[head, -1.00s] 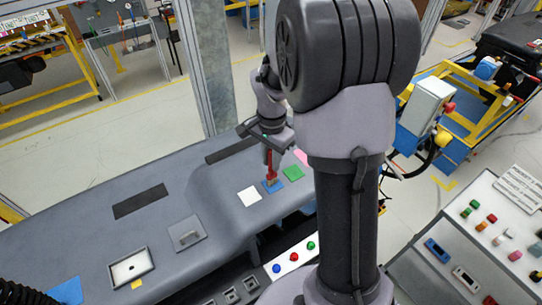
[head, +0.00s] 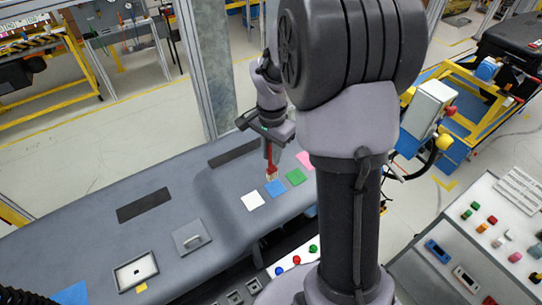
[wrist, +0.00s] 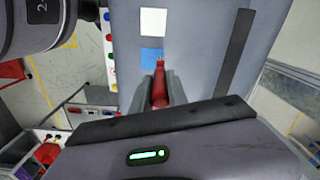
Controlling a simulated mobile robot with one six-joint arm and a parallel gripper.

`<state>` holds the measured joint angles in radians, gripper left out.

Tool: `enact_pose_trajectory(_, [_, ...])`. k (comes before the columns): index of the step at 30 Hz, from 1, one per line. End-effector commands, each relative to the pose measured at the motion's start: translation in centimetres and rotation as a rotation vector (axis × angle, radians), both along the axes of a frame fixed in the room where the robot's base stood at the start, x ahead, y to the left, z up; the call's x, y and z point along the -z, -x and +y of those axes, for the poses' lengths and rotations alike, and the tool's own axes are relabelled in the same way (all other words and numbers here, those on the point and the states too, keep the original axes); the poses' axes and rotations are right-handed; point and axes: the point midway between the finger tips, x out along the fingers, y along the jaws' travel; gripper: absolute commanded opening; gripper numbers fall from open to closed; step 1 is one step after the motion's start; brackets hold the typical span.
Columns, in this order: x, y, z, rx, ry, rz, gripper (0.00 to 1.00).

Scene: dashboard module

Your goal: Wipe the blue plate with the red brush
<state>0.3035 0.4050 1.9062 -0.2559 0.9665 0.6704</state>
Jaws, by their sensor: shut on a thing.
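The blue plate (head: 275,188) is a small flat square on the grey dashboard, between a white and a green one. My gripper (head: 269,138) is shut on the red brush (head: 269,156), which points down with its pale bristles at the far edge of the blue plate. I cannot tell whether the bristles touch the surface. In the wrist view the brush handle (wrist: 159,88) sits between both fingers of my gripper (wrist: 160,92). Its tip overlaps the right edge of the blue plate (wrist: 150,55).
A white square (head: 252,200), a green square (head: 295,177) and a pink square (head: 305,160) flank the blue plate. A dark strip (head: 143,204) and a handled grey plate (head: 192,238) lie to the left. Coloured buttons (head: 296,260) sit on a lower panel.

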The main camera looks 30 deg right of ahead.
Motion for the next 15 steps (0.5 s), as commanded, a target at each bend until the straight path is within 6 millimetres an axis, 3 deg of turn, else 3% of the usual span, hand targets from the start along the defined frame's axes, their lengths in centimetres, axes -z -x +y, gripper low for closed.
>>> enact_pose_trajectory(15, [-4.8, -0.2, -0.1, -0.006, 0.0, -0.001, 0.0])
